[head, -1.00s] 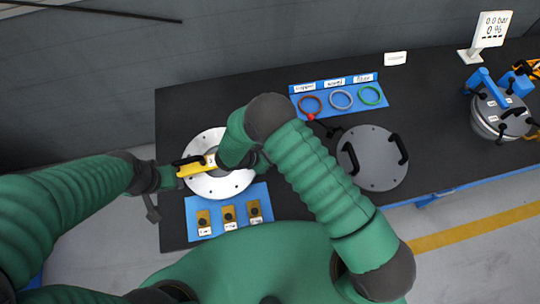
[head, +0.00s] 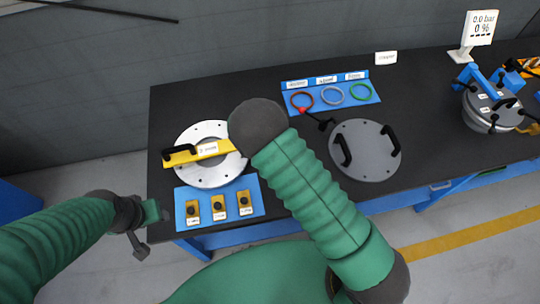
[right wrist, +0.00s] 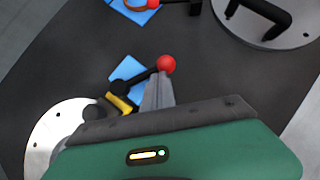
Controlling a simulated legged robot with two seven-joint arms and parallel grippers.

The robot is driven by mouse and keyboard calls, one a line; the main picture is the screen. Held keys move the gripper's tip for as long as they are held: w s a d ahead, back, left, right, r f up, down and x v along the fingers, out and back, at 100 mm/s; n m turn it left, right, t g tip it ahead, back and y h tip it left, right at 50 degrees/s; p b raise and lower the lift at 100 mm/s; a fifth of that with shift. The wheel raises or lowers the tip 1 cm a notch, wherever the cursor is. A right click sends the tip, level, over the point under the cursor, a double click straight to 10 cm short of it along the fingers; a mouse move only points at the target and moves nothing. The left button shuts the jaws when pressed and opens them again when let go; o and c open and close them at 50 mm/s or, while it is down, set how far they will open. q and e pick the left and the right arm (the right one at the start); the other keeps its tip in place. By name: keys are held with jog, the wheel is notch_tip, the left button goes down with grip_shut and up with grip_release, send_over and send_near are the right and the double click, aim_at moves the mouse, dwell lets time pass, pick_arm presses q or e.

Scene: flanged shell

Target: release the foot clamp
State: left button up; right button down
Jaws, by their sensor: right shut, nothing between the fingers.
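A black lever (right wrist: 142,77) with a red ball end (right wrist: 166,64) stands beside the silver flange disc in the right wrist view; I cannot confirm that it belongs to the foot clamp. My right gripper (right wrist: 158,88) is shut and empty, its fingertips just below the red ball; I cannot tell whether they touch. My right arm hides this gripper and lever in the head view. The silver flange disc (head: 212,175) carries a yellow bar (head: 217,149) with a black handle. My left gripper (head: 154,211) is off the table's left edge, apart from the disc; its fingers are not clear.
A blue pad (head: 202,222) with several yellow blocks lies before the disc. Behind are a ring tray (head: 372,104) and another red-tipped black lever (head: 318,121). A grey lid (head: 372,165) with two handles lies right. A clamped vessel (head: 489,110) stands far right.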

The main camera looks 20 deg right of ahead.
jog(key=shift+w+d+f+b, duration=0.2)
jog(key=shift+w+d+b, duration=0.1)
jog(key=shift+w, duration=0.3)
jog(key=shift+w+d+f+b, duration=0.2)
jog(key=shift+w+d, duration=0.1)
jog(key=shift+w, duration=0.25)
jog(key=shift+d+r, duration=0.1)
jog(key=shift+r, duration=0.1)
pick_arm(q)
jog(key=shift+s+a+f, duration=0.15)
jog(key=shift+a+f, duration=0.1)
jog(key=shift+f, duration=0.6)
pick_arm(e)
jog(key=shift+d, duration=0.1)
pick_arm(q)
jog(key=shift+d, duration=0.1)
